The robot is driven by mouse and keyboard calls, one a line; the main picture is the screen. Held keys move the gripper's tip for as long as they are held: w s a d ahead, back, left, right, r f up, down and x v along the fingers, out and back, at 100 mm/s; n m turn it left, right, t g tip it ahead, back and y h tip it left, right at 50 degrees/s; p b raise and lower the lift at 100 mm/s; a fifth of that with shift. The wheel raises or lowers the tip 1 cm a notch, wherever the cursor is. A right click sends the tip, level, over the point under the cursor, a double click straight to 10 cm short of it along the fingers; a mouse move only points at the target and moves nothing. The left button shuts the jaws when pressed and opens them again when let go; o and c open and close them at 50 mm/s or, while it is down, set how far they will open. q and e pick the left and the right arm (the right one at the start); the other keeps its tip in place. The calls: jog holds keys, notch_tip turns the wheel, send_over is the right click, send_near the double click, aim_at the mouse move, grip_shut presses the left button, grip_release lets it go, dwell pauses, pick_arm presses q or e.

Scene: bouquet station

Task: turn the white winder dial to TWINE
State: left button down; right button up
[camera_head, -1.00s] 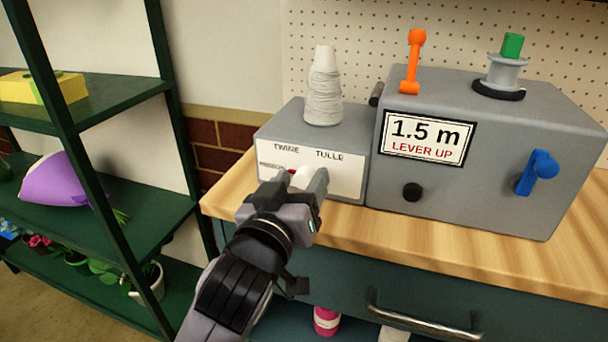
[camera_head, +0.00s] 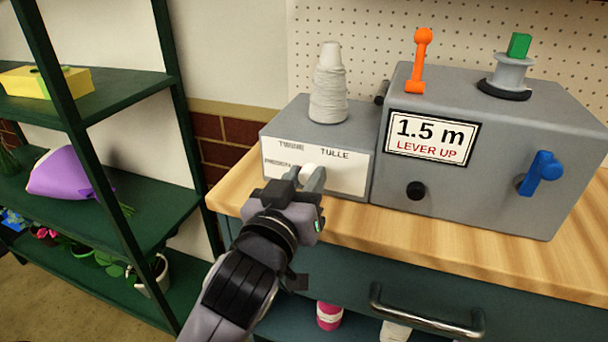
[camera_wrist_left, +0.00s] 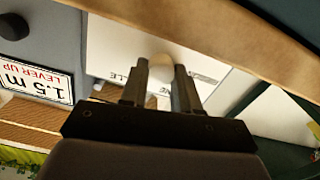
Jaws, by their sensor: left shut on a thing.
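The white winder dial (camera_head: 309,170) is on the white front panel of the small grey winder box. The panel reads TWINE at upper left, TULLE at upper right and a partly hidden word at far left. My left gripper (camera_head: 305,176) is shut on the dial, with one finger on each side. My right gripper is not in view.
A cone of white twine (camera_head: 329,85) stands on the winder box. To its right is a larger grey box (camera_head: 480,170) with an orange lever (camera_head: 420,62), a blue handle (camera_head: 541,172) and a "1.5 m LEVER UP" display. A green shelf (camera_head: 110,105) stands left.

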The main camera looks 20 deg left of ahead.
pick_arm(q)
jog(key=shift+r+m+p, duration=0.2)
jog(key=shift+m+p, duration=0.5)
jog(key=shift+p, duration=0.05)
jog(key=shift+m+p, duration=0.9)
jog(key=m+p, duration=0.3)
jog(key=shift+m, duration=0.3)
jog(key=shift+m+p, duration=0.75)
jog(key=shift+m, duration=0.35)
jog(key=shift+d+f+m+p, duration=0.15)
jog(key=shift+m+p, duration=0.4)
jog(key=shift+m, duration=0.35)
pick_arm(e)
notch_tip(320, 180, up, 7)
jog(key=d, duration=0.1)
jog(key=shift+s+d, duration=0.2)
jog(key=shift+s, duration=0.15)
pick_arm(q)
jog(key=c, duration=0.8)
grip_release()
